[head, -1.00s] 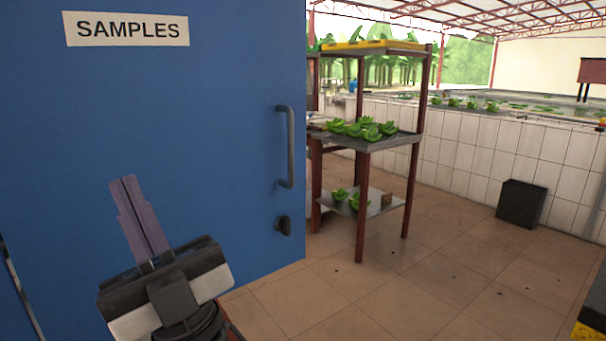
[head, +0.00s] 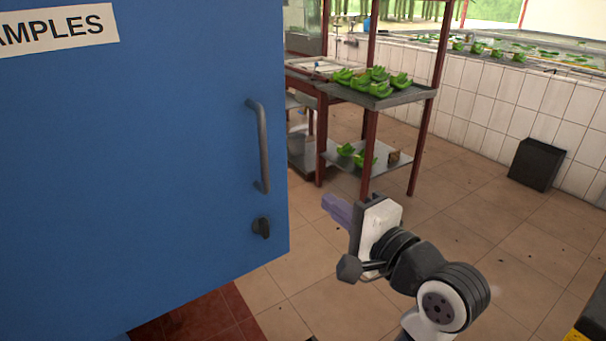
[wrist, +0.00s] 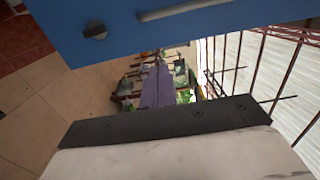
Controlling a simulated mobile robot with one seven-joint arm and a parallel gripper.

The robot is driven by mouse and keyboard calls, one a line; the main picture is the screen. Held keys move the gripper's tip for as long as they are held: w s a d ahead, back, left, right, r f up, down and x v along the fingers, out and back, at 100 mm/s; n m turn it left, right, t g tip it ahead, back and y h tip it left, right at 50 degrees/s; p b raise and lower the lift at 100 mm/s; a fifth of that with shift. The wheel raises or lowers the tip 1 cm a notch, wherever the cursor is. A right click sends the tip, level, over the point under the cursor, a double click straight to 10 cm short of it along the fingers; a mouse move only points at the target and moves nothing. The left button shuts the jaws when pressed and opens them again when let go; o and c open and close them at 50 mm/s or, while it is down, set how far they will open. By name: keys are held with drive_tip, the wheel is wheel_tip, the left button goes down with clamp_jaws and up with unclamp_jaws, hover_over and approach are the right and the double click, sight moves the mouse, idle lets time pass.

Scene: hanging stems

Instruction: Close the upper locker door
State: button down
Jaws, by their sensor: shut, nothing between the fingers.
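The blue locker door (head: 150,170) fills the left of the head view, with a cut-off label reading "AMPLES" (head: 58,30). It stands open, its free edge toward the middle of the view. A dark vertical handle (head: 264,147) and a dark knob (head: 261,228) sit near that edge. My gripper (head: 328,204) is shut and empty, to the right of the door's free edge and apart from the handle. In the wrist view the purple fingers (wrist: 158,88) are together, and the door (wrist: 200,22) spans the top with its knob (wrist: 94,30). The locker body is not clearly seen.
A dark bin (head: 537,165) stands by the white tiled wall (head: 480,110).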

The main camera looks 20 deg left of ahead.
sight(279, 165)
drive_tip(key=p+x, duration=0.3)
drive_tip(key=x, duration=1)
drive_tip(key=shift+w+a+f, duration=0.1)
drive_tip(key=shift+w+a, duration=0.1)
drive_tip(key=shift+a, duration=0.1)
